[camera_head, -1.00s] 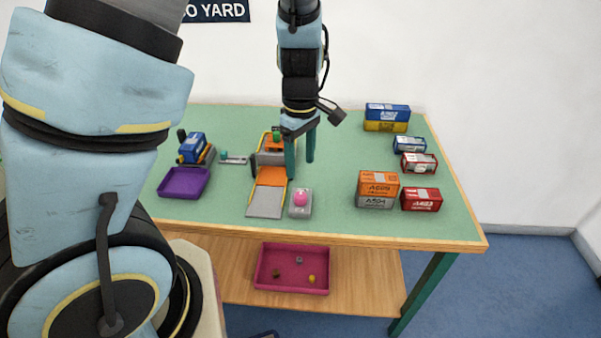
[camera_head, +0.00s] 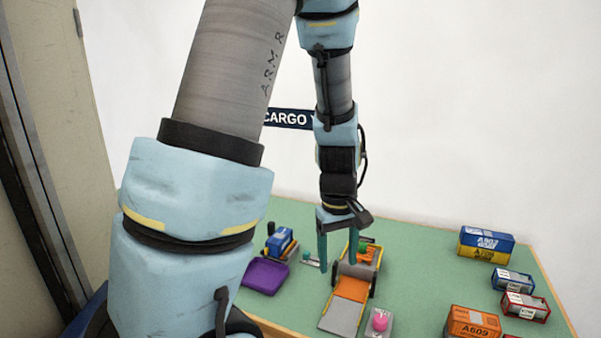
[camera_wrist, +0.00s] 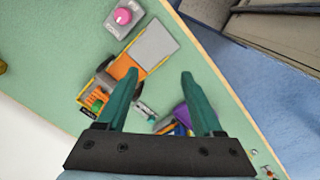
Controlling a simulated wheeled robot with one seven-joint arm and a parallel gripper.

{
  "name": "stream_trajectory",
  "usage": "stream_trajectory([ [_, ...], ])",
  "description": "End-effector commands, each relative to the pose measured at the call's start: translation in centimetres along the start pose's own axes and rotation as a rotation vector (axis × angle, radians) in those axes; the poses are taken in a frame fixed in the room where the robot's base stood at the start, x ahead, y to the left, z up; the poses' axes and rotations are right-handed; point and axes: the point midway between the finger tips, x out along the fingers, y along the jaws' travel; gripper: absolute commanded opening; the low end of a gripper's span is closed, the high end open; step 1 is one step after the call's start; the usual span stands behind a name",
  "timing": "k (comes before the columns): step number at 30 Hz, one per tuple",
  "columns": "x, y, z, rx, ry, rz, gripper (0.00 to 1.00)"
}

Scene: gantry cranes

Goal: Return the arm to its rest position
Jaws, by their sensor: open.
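My arm rises at the left of the head view and reaches over the green table (camera_head: 415,268). My gripper (camera_head: 338,258) points down above the table, beside the orange and grey ramped machine (camera_head: 352,290). In the wrist view my gripper (camera_wrist: 160,95) is open, with its two green fingers wide apart and nothing between them but the table below. The ramped machine also shows there (camera_wrist: 128,66), partly behind the left finger. I cannot tell the exact height of the fingertips above the table.
A grey box with a pink knob (camera_head: 380,321) stands right of the ramp. A purple tray (camera_head: 265,276) and a blue toy vehicle (camera_head: 279,241) are to the left. Containers stand at the right: blue (camera_head: 487,238), red (camera_head: 526,307), orange (camera_head: 473,321). A wall is behind.

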Motion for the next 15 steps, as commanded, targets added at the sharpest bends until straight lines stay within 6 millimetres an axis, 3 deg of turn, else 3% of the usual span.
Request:
stream_trajectory([
  [1,-0.8,-1.8,-0.8,0.025,0.009,0.011,0.68],
  [9,-3.9,-10.1,-3.0,0.251,0.082,0.017,0.68],
  [15,-5.1,-13.9,-3.1,0.366,0.123,-0.008,0.68],
])
